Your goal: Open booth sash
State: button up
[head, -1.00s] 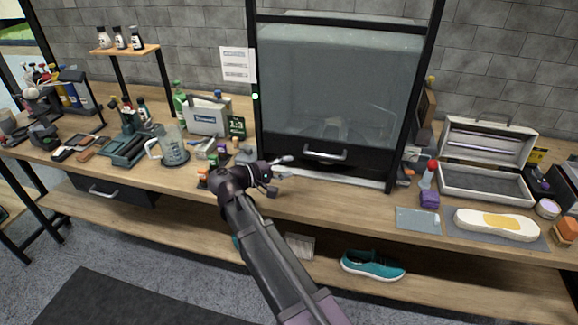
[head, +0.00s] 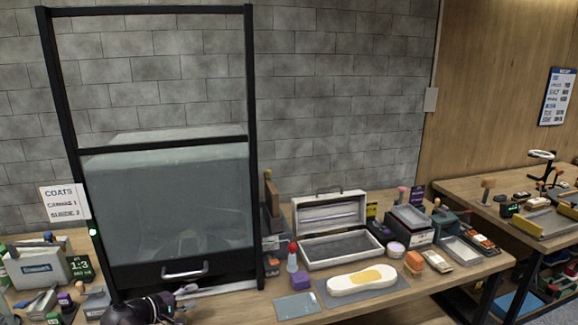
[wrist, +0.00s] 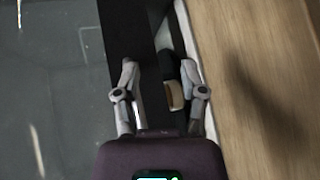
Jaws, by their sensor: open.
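The booth's glass sash (head: 170,205) sits low in its black frame (head: 252,100), with its dark bottom rail near the bench. The silver bar handle (head: 185,272) is on that rail. My gripper (head: 185,293) is just below and in front of the handle, at the bottom edge of the head view. In the wrist view my gripper (wrist: 159,68) has its two fingers apart, in front of the black rail (wrist: 125,25). A dark piece with a tan end (wrist: 174,95) shows near the right finger; I cannot tell what it is. No hold on the handle shows.
A bottle with a red cap (head: 292,258), a purple block (head: 301,280) and an open case (head: 340,250) stand right of the booth. A shoe-shaped white and yellow piece (head: 362,281) lies on a grey mat. A grey-white box (head: 38,266) stands to the left.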

jog(key=w+d+f+m+g+p, duration=0.1)
jog(key=d+g, duration=0.1)
jog(key=d, duration=0.5)
jog(key=d+f+m+g+y, duration=0.1)
jog(key=d+f+m+g, duration=0.1)
jog(key=d, duration=0.6)
jog(key=w+d+f+m+g+p, duration=0.1)
jog(key=d+f+m+g, duration=0.1)
jog(key=d, duration=0.6)
jog(key=shift+w+d+g+y+p, duration=0.2)
jog(key=shift+w+g+y+p, duration=0.1)
jog(key=shift+g, duration=0.2)
jog(key=s+d+m+g+y+p, duration=0.1)
jog(key=s+d+m+g+y, duration=0.1)
jog(key=d, duration=0.8)
jog(key=s+d+m+g+y+p, duration=0.2)
jog(key=s+d+m+y, duration=0.3)
jog(key=d, duration=0.5)
jog(key=shift+s+f+p, duration=0.3)
jog(key=shift+s+f, duration=0.15)
jog(key=shift+s, duration=0.45)
jog(key=shift+c, duration=0.2)
